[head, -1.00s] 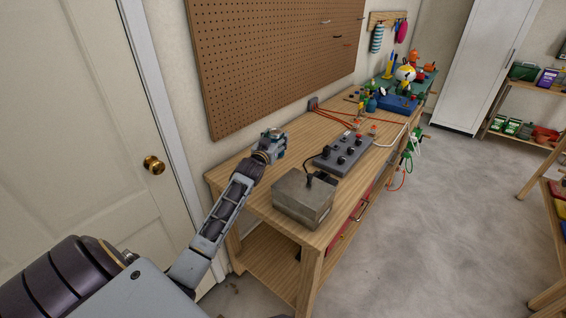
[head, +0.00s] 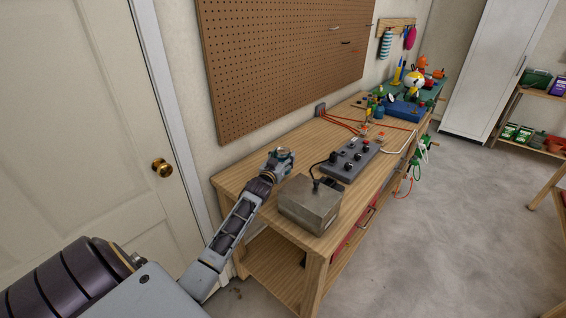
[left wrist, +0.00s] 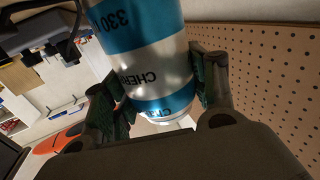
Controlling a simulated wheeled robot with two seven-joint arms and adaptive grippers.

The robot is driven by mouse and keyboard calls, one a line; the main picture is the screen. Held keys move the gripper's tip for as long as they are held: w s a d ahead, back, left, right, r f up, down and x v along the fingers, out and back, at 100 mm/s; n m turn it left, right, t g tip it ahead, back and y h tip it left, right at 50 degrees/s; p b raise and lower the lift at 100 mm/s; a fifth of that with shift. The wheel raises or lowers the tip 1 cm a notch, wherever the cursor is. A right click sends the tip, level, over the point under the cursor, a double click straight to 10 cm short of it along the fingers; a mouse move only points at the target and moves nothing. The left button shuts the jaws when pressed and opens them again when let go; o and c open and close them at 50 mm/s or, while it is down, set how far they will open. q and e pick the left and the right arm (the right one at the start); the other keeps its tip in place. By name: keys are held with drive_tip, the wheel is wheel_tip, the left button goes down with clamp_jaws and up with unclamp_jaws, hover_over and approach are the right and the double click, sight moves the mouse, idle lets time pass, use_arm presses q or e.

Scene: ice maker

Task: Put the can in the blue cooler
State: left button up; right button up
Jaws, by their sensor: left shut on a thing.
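The can (left wrist: 150,62), silver and blue with dark lettering, fills the middle of the left wrist view. My left gripper (left wrist: 158,92) is shut on it, with one dark finger on each side. In the head view, my left gripper (head: 280,162) is over the near left end of the workbench, and the can shows there only as a small bit beside the fingers. I cannot make out a blue cooler in these frames. My right gripper is not in view.
The wooden workbench (head: 236,174) runs along the wall. A grey metal box (head: 310,203) and a dark control box with knobs (head: 350,157) sit on it near my left gripper. A blue item (head: 405,111) lies farther back. Open floor (head: 430,240) spreads to the right.

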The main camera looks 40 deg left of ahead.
use_arm(q)
drive_tip(key=shift+f, duration=1.05)
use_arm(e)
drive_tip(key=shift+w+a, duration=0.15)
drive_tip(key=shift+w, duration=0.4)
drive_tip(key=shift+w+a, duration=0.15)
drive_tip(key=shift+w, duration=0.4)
use_arm(q)
drive_tip(key=o, duration=0.8)
drive_tip(key=shift+f, duration=0.2)
drive_tip(key=shift+o, duration=2.3)
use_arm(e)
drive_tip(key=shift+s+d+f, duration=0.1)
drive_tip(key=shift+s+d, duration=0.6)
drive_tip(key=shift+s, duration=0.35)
use_arm(q)
drive_tip(key=shift+r, duration=0.15)
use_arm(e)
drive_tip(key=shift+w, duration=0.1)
